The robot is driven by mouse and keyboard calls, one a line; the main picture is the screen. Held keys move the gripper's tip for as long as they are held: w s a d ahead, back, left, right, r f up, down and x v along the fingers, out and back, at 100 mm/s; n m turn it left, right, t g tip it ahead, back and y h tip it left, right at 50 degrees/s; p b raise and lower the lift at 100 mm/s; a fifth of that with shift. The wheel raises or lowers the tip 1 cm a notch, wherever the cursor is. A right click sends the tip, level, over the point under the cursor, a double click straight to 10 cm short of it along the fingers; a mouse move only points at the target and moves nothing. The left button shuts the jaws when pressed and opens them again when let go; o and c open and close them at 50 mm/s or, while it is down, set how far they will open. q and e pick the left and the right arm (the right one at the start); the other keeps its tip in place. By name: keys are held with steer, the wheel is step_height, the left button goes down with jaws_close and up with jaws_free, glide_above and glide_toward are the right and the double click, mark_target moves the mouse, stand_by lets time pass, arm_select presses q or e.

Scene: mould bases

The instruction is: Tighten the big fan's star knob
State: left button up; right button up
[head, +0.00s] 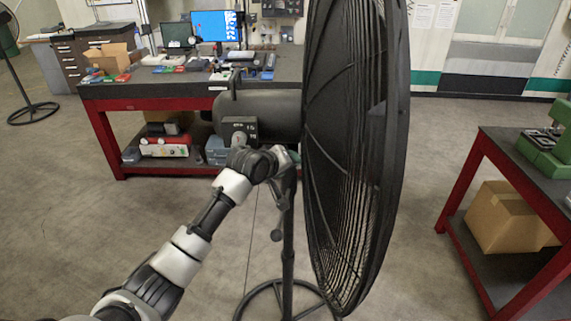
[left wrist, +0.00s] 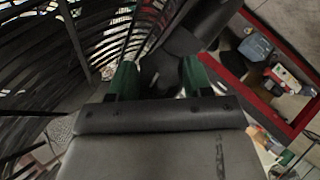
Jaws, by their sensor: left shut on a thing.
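The big fan (head: 355,150) stands in the middle of the head view, its black cage seen nearly edge-on and its motor housing (head: 270,106) on the left. My left gripper (head: 287,160) is just below the housing, at the top of the pole (head: 288,245). In the left wrist view its green fingers (left wrist: 160,78) are shut on a dark piece, which I take to be the star knob (left wrist: 160,68). The fingers and wrist hide most of the knob. My right gripper is not in view.
The fan cage is close beside my left gripper. A red-framed workbench (head: 100,92) stands behind, loaded with tools and a monitor (head: 213,26). Another red-framed table (head: 545,170) is at the right, a cardboard box (head: 508,218) beneath. Open floor (head: 60,210) lies at the left.

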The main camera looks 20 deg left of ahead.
arm_select(q)
steer(key=shift+d+f, duration=0.1)
stand_by(0.5)
steer(key=o, duration=0.7)
steer(key=shift+c, duration=0.2)
